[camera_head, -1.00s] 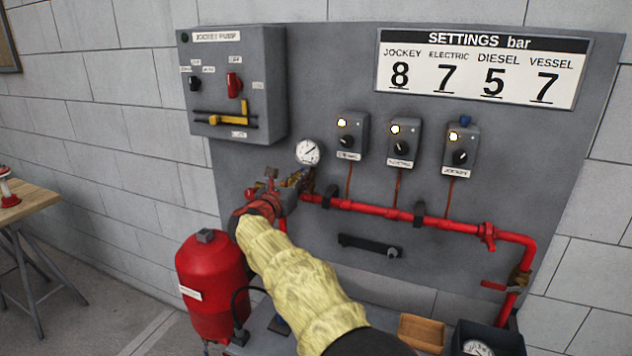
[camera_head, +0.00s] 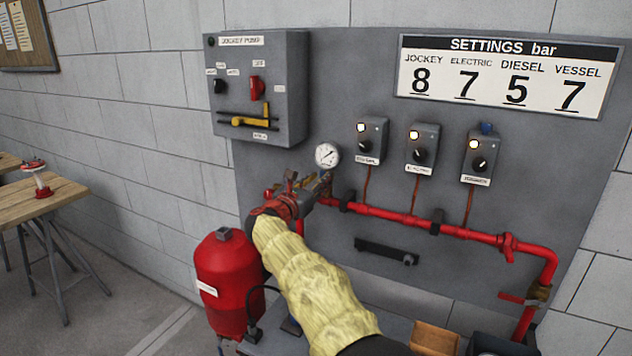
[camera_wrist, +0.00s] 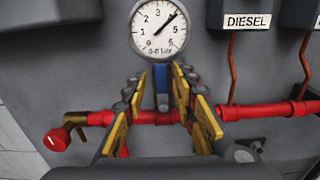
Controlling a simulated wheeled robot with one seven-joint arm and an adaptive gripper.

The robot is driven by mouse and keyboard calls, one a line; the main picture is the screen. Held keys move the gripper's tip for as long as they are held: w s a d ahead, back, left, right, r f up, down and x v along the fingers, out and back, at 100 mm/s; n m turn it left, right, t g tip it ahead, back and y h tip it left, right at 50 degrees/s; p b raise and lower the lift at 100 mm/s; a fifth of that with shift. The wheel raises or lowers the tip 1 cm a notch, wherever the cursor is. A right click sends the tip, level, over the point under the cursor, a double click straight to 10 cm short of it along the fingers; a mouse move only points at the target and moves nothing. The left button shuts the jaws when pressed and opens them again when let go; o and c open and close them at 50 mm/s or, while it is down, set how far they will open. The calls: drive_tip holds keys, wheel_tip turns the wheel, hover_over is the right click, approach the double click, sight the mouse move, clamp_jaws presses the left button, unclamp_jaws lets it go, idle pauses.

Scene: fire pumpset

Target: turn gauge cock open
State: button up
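The round white pressure gauge (camera_wrist: 159,29) fills the top middle of the wrist view; it also shows left of the panel's middle in the head view (camera_head: 327,156). Its needle points up and right, between 4 and 5. Just below it is the blue lever of the gauge cock (camera_wrist: 162,80), standing upright. My gripper (camera_wrist: 157,76) is open, with yellow-padded fingers on either side of the lever. A gap seems to show on both sides; contact cannot be told. In the head view my gripper (camera_head: 316,184) hides the cock.
A red pipe (camera_head: 385,213) runs behind and right of the gripper. A red capped fitting (camera_wrist: 57,139) is at left. The jockey pump box (camera_head: 257,90) is above left. A red vessel (camera_head: 228,280) stands below. Several pressure switches (camera_head: 421,148) are at right.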

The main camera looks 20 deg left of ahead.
drive_tip(key=shift+o, duration=0.4)
drive_tip(key=shift+d, duration=0.1)
drive_tip(key=s, duration=1.2)
drive_tip(key=shift+a, duration=0.3)
